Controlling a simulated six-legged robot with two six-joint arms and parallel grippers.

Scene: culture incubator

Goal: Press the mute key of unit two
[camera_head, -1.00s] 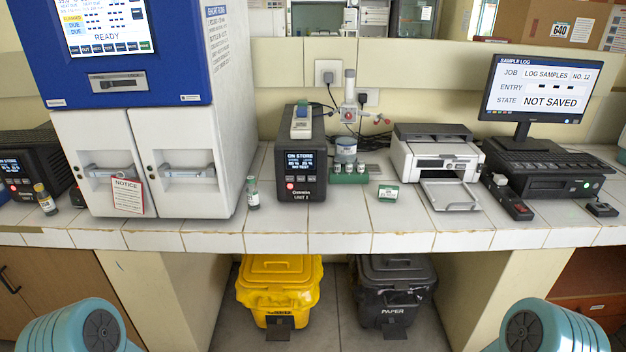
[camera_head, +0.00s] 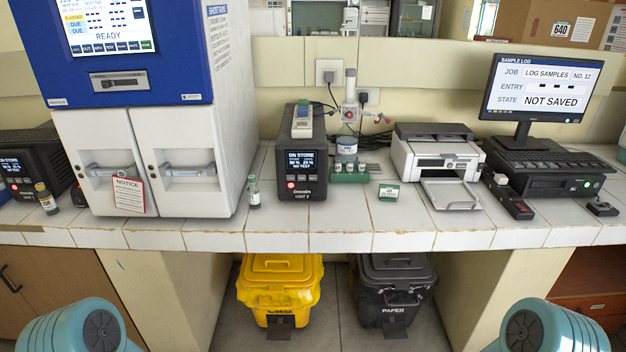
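A small black unit (camera_head: 301,178) stands on the tiled bench, left of the middle. Its lit screen reads "ON STORE" and its lower front is labelled "UNIT" with a character that looks like 2. A round red key (camera_head: 291,185) sits at the lower left of its front; its marking is too small to read. A second black unit (camera_head: 30,175) with a lit screen stands at the far left, partly cut off. Only teal parts of my arms show at the bottom corners; neither gripper is in view.
A blue and white cabinet (camera_head: 150,130) with a hanging notice stands left of the unit. A small vial (camera_head: 253,191) stands between them. A green vial rack (camera_head: 349,176), a small green-labelled box (camera_head: 389,192) and a printer (camera_head: 437,165) stand to the right. The bench front edge (camera_head: 330,242) is clear.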

